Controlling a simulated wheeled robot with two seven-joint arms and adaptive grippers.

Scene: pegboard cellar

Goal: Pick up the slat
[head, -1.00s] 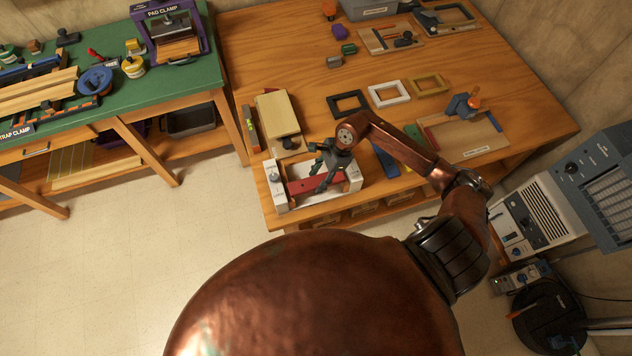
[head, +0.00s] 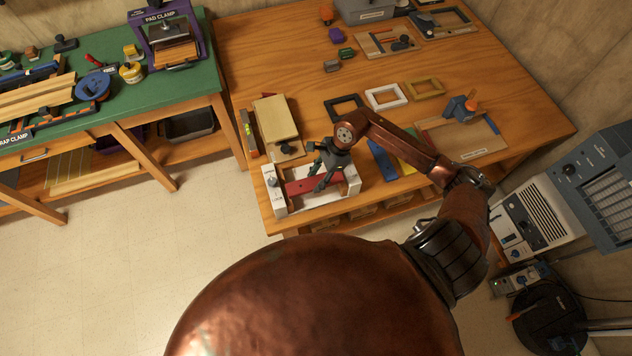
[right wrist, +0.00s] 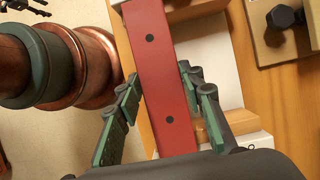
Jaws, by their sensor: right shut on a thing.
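The slat is a long red bar (head: 299,187) with dark round holes. In the head view it lies level within or just above a holder with white end blocks (head: 272,196) at the table's front left corner. My right gripper (head: 323,182) comes down over it and is shut on it. In the right wrist view the slat (right wrist: 160,62) runs lengthwise between the green-padded fingers (right wrist: 158,88). Whether the slat is clear of the holder is hard to tell. My left gripper is not in view.
A tan block (head: 275,117) and a level (head: 248,132) lie behind the holder. Black, white and yellow frames (head: 386,96) lie to the right, with a blue tool on a board (head: 459,109). A green bench (head: 205,80) stands at left. The table's middle is largely clear.

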